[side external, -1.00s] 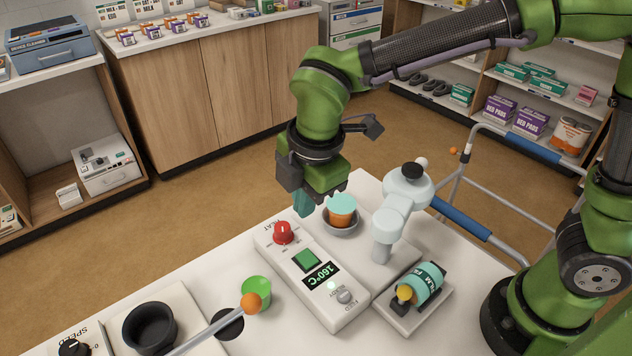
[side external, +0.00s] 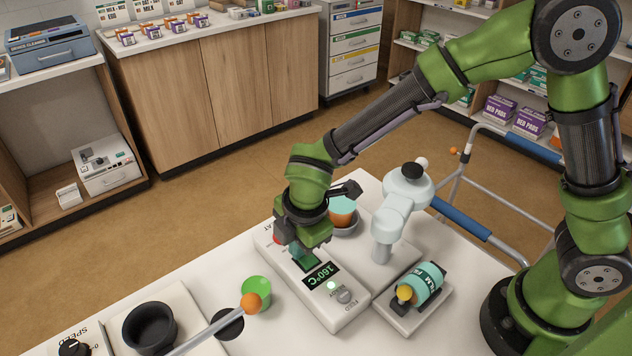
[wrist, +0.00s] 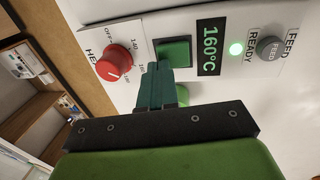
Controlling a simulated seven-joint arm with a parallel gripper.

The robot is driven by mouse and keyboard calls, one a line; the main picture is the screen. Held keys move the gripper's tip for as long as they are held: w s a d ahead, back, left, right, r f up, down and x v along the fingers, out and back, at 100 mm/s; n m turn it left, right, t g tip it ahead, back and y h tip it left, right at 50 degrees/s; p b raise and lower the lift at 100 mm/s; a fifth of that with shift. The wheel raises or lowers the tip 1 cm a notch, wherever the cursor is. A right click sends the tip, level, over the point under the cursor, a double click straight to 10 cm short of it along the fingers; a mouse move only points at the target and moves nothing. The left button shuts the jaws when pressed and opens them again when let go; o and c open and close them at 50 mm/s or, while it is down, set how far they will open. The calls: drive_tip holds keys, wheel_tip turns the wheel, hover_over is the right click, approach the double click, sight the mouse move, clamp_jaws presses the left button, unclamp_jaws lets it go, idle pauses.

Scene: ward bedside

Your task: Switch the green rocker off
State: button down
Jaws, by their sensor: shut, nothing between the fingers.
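The green rocker (wrist: 178,50) sits in a dark frame on the white control panel (side external: 335,314), between the red heat knob (wrist: 110,67) and the 160°C display (wrist: 211,46). My gripper (wrist: 153,70) is shut and empty, its teal fingers together. In the wrist view the fingertips are right at the rocker's edge on the knob side; I cannot tell whether they touch it. In the side view my gripper (side external: 301,262) is low over the panel and hides most of the rocker and knob. The green ready light (wrist: 236,48) is lit.
A grey feed button (wrist: 269,48) lies beyond the ready light. A green cup (side external: 257,291) and a rod with an orange ball (side external: 251,303) are at the panel's near left.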

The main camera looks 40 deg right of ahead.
drive_tip(key=shift+w+f+g, duration=0.15)
drive_tip(key=shift+f+g, duration=0.15)
drive_tip(key=shift+g, duration=0.1)
drive_tip(key=shift+s, duration=0.2)
drive_tip(key=shift+s+r, duration=0.2)
drive_tip(key=shift+s, duration=0.45)
wheel_tip(320, 180, up, 14)
drive_tip(key=s, duration=0.2)
drive_tip(key=shift+s, duration=0.3)
drive_tip(key=shift+f, duration=0.1)
